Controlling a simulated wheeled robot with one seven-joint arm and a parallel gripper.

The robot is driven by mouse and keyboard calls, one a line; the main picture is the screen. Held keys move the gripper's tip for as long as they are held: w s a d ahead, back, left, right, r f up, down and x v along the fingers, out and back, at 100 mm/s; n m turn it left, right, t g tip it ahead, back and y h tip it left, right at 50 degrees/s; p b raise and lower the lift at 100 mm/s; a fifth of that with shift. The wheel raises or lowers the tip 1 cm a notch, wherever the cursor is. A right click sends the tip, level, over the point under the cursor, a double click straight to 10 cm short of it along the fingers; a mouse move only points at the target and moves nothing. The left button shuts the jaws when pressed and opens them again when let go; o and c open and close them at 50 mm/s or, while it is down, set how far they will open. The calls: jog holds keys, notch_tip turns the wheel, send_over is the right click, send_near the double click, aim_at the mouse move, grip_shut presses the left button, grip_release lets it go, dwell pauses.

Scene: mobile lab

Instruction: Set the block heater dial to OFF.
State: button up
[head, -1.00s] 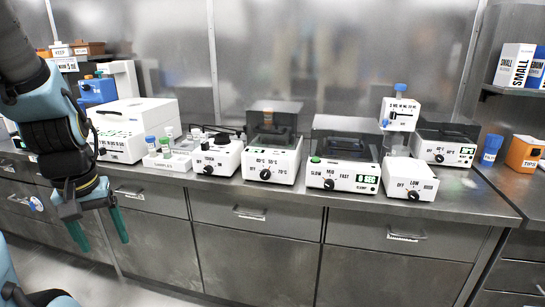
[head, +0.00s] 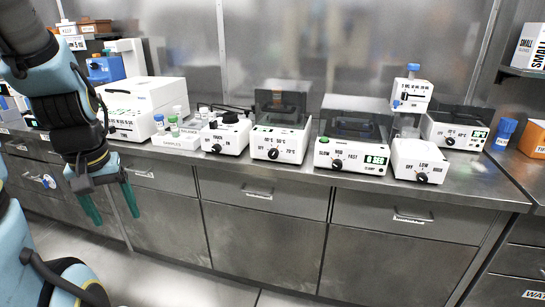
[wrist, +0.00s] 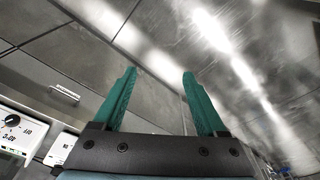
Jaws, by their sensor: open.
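A white box heater (head: 278,143) with a dark clear lid stands in the middle of the bench; it looks like the block heater. Its black dial (head: 272,154) is on the front, below printed OFF, 50°C and 70°C marks. The pointer is too small to read surely. My gripper (head: 117,222) hangs open and empty at the left, in front of the drawers and below the bench top, well apart from the dial. In the wrist view my gripper's green fingers (wrist: 160,95) are spread with nothing between them.
A stirrer-like unit (head: 225,136) stands left of the heater and a unit with green display (head: 352,152) right of it. Another dial unit (head: 420,160) and a lidded unit (head: 455,130) are further right. A tube rack (head: 172,142) is left. The floor in front is clear.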

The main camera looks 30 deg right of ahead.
jog(key=w+d+f+m+t+h+b, duration=0.1)
jog(key=w+d+f+t+b, duration=0.15)
jog(key=w+d, duration=0.25)
jog(key=w+d+f+m+t+h+b, duration=0.1)
jog(key=w+d+f+t, duration=0.15)
jog(key=w+d, duration=0.2)
jog(key=m+t+h+b, duration=0.3)
jog(key=t+h+b, duration=0.2)
jog(key=h, duration=0.1)
send_near(272, 155)
jog(key=w+a+f, duration=0.3)
jog(key=a+f, duration=0.1)
jog(key=a, duration=0.6)
jog(key=s+d+m+t+h+b, duration=0.1)
jog(key=s+d+t+h, duration=0.2)
jog(key=d, duration=0.5)
jog(key=shift+g+h, duration=0.5)
jog(key=shift+g, duration=0.2)
jog(key=x, duration=0.3)
jog(key=p+x, duration=0.1)
jog(key=x, duration=0.2)
jog(key=r+p+x, duration=0.1)
jog(key=x, duration=0.3)
jog(key=shift+s+d, duration=0.15)
jog(key=shift+s, duration=0.05)
grip_shut()
